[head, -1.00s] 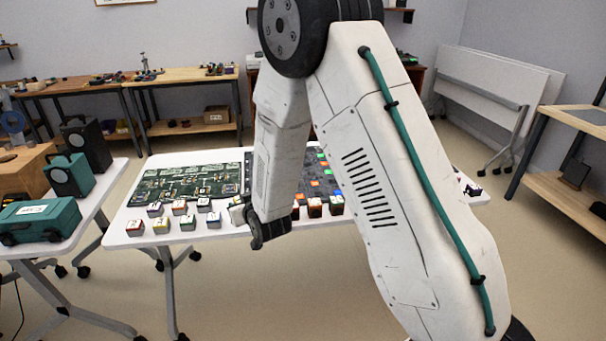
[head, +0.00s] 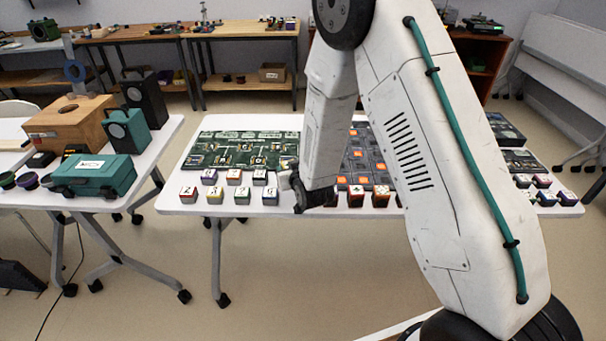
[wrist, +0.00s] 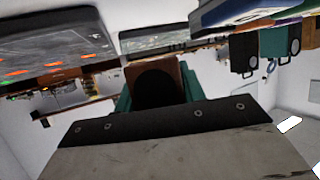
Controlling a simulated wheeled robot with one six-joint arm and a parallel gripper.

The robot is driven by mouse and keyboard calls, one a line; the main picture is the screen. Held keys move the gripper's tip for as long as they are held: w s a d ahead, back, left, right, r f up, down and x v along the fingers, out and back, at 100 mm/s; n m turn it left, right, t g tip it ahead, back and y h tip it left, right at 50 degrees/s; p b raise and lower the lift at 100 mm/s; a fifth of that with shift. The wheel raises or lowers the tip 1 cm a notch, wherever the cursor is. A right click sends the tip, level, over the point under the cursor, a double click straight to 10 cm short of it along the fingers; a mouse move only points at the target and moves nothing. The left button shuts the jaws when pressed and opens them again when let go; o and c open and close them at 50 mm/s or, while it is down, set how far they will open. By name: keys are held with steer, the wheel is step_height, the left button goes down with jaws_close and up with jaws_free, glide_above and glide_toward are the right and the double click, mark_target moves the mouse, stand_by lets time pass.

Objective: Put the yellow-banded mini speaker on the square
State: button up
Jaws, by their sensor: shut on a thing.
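My gripper (head: 306,194) hangs low over the front part of the middle table in the head view, partly behind my arm. In the wrist view, my gripper (wrist: 158,84) has its teal fingers shut on a small brown block with a dark round face (wrist: 155,84); no yellow band shows on it. Small banded cubes with marked tops stand at the table's front; one has a yellowish band (head: 215,197). A dark board with orange squares (head: 362,150) lies behind my gripper, partly hidden by my arm. I cannot tell which square the task means.
A green circuit board (head: 240,147) lies left of the dark board. More cubes (head: 543,197) stand at the table's right end. A left table (head: 120,205) holds a teal case (head: 95,176), a teal speaker (head: 126,132) and a wooden box (head: 70,125). A floor gap separates the tables.

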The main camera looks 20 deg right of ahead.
steer(key=shift+f, duration=2.55)
steer(key=shift+f, duration=0.1)
steer(key=o, duration=0.8)
steer(key=shift+d, duration=0.1)
steer(key=shift+c, duration=0.2)
